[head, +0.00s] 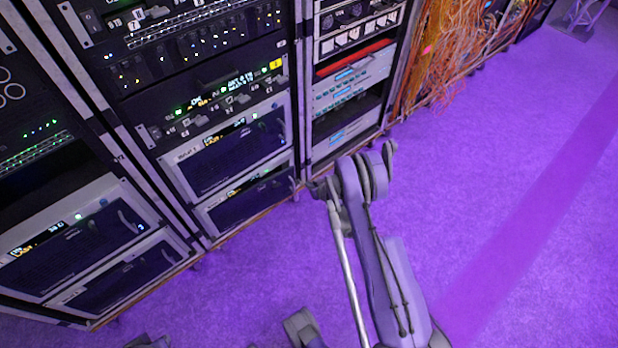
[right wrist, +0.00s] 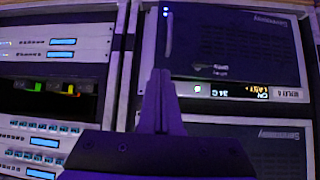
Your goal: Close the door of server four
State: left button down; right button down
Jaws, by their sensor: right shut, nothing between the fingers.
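Several server units with dark mesh doors and curved handles sit low in the racks; I cannot read which is server four. In the head view one is in the middle rack (head: 232,158), with another below it (head: 250,206). Two more are at lower left (head: 75,245) (head: 125,282). These doors look flat against their frames. My right gripper (head: 314,187) is shut and empty, close to the middle rack's right edge. In the right wrist view, its fingers (right wrist: 161,75) are together before an upside-down server (right wrist: 235,45) with a handle (right wrist: 168,33). A dark part at the head view's bottom left may be my left gripper (head: 150,342).
A rack of switches and pale units (head: 345,90) stands right of the middle rack. Orange cables (head: 450,45) hang beyond it near the floor. The purple floor (head: 500,190) is clear to the right.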

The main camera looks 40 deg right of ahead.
jog(key=b, duration=0.1)
send_near(293, 173)
notch_tip(293, 173, down, 4)
jog(key=w, duration=0.3)
jog(key=shift+w, duration=0.2)
jog(key=shift+w+r, duration=0.1)
jog(key=shift+w, duration=0.4)
